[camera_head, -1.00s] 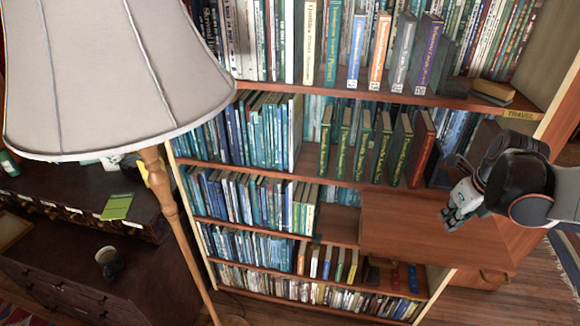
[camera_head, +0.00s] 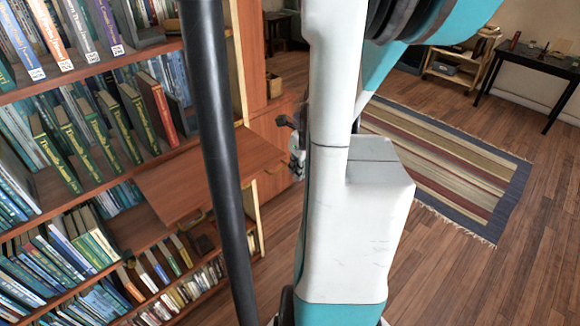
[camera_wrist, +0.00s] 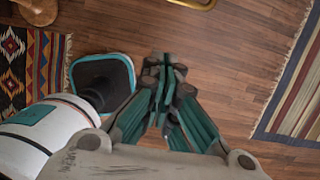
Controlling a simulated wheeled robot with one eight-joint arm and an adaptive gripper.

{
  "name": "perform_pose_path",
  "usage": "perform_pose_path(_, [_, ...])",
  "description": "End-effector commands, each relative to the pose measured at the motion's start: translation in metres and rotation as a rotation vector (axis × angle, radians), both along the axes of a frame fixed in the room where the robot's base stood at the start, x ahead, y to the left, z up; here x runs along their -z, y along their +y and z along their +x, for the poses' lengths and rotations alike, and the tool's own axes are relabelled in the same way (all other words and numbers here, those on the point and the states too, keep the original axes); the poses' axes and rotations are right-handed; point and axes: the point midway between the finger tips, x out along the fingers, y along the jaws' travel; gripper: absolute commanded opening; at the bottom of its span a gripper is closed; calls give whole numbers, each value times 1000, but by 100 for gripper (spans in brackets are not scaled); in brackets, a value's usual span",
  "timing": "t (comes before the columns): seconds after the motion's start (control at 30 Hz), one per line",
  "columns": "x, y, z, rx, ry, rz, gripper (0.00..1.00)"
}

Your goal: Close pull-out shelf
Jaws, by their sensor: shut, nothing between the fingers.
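The pull-out shelf (camera_head: 165,190) is a flat reddish-brown wooden board that sticks out from the bookcase (camera_head: 75,190) below a row of green books. A dark pole of my body covers part of it. My gripper (camera_wrist: 163,68) is shut and empty above the wooden floor in the wrist view. In the head view only a bit of my gripper (camera_head: 296,160) shows, to the right of the shelf, with the rest hidden behind my arm. A brass handle (camera_wrist: 193,4) shows at the top edge of the wrist view, apart from the fingertips.
Books fill the bookcase rows above and below the board. A wooden cabinet (camera_head: 273,140) stands behind it. A striped rug (camera_head: 460,165) lies on the open floor at right. A patterned rug (camera_wrist: 38,75) and my base show at left in the wrist view.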

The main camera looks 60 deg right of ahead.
Motion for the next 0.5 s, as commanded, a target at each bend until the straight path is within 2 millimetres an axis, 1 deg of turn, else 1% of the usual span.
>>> perform_pose_path(0.03, [13, -1, 3, -2, 0, 0, 0])
perform_pose_path(0.1, [27, -2, 7, -2, 0, 0, 0])
perform_pose_path(0.37, [75, -6, 18, -2, 0, 0, 0])
perform_pose_path(0.4, [69, -8, 27, -5, -1, -1, 0])
perform_pose_path(0.5, [65, -11, 40, -4, -1, 0, 0])
